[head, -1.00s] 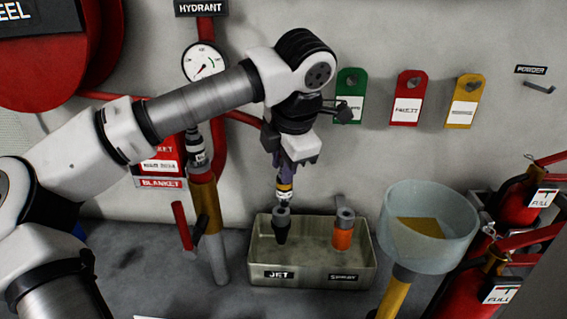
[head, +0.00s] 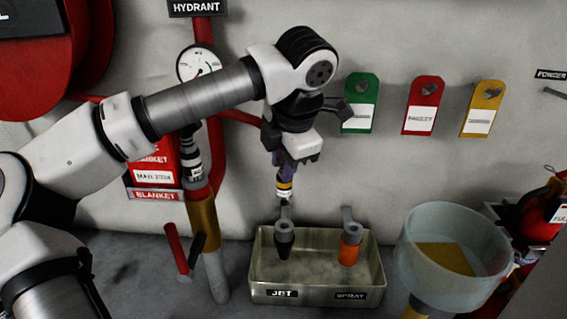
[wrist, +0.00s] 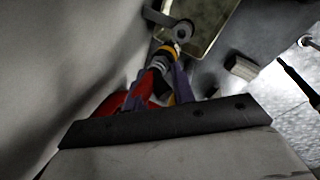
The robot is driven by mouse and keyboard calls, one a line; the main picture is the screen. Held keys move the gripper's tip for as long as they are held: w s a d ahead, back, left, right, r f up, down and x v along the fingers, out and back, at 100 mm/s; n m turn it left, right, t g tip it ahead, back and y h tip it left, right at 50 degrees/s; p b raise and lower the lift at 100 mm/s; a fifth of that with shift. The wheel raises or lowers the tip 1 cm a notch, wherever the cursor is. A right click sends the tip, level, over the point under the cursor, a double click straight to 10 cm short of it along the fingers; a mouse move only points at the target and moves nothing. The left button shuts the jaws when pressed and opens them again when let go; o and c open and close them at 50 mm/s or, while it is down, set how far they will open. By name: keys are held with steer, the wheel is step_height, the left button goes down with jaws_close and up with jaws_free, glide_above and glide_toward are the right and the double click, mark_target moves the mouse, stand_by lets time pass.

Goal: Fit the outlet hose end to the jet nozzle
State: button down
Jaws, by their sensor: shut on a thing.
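My gripper (head: 284,170) is shut on the outlet hose end (head: 285,188), a pale coupling with a yellow band, and points it down. The black jet nozzle (head: 284,243) stands upright in a tray behind the JET label. The hose end is above the nozzle, and a small gap shows between them in the head view. In the wrist view the hose end (wrist: 166,54) sits beyond my fingers (wrist: 162,82), with the nozzle's round grey top (wrist: 183,31) close beside its tip. I cannot tell their exact alignment. The rest of the hose is mostly hidden.
The metal tray (head: 318,294) also holds an orange spray nozzle (head: 349,250) on the right. A hydrant standpipe (head: 207,235) with a red lever stands left of it. A clear bowl (head: 450,240) stands close on the right. The wall is just behind.

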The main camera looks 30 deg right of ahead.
mark_target(284, 193)
steer(key=shift+f+b, duration=1.95)
steer(key=shift+f, duration=0.65)
steer(key=shift+f+b, duration=1.5)
steer(key=shift+b, duration=0.1)
steer(key=c, duration=1.1)
jaws_free()
steer(key=shift+r, duration=0.1)
steer(key=v, duration=1.3)
steer(key=shift+s+r, duration=0.1)
steer(key=shift+r, duration=0.3)
